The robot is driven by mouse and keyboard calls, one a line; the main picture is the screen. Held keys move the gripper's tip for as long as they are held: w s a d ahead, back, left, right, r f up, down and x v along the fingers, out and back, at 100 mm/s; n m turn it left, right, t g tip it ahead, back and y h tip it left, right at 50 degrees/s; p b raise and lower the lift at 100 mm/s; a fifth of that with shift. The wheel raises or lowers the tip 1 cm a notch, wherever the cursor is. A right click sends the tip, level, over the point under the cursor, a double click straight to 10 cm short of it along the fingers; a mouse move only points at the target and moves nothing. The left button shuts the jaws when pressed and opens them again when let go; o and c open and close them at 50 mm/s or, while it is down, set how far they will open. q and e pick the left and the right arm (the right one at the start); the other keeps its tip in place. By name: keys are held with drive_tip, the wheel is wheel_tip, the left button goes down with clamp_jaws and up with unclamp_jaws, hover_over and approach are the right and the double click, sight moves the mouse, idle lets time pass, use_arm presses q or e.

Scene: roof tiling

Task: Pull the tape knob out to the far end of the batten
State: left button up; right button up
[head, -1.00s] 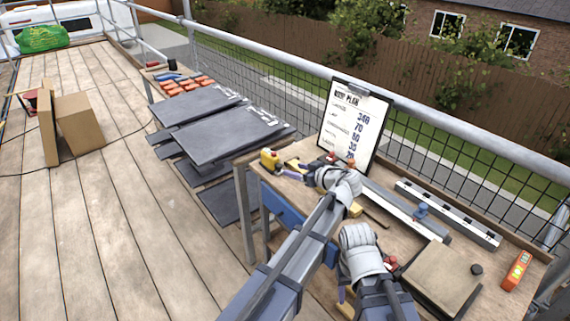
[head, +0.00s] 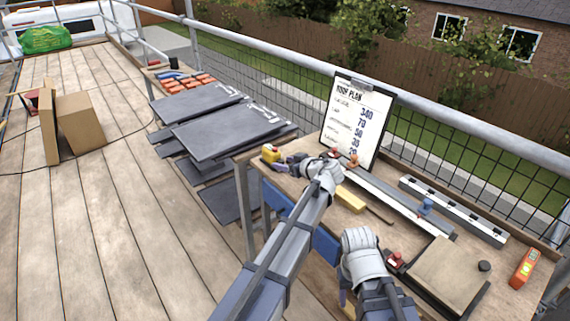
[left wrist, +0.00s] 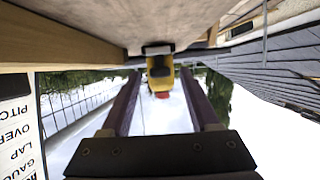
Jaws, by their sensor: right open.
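A yellow tape case (head: 269,153) sits at the left end of the workbench. In the left wrist view the yellow case (left wrist: 160,66) with a red part (left wrist: 162,95) shows between my two dark fingers, with gaps on both sides. My left gripper (head: 284,162) is open and close beside the case.
A clipboard (head: 357,120) stands at the bench back. A second marked rail (head: 455,210) lies behind the batten. Slates (head: 225,132) are stacked to the left.

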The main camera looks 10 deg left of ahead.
use_arm(q)
clamp_jaws()
idle(1.2)
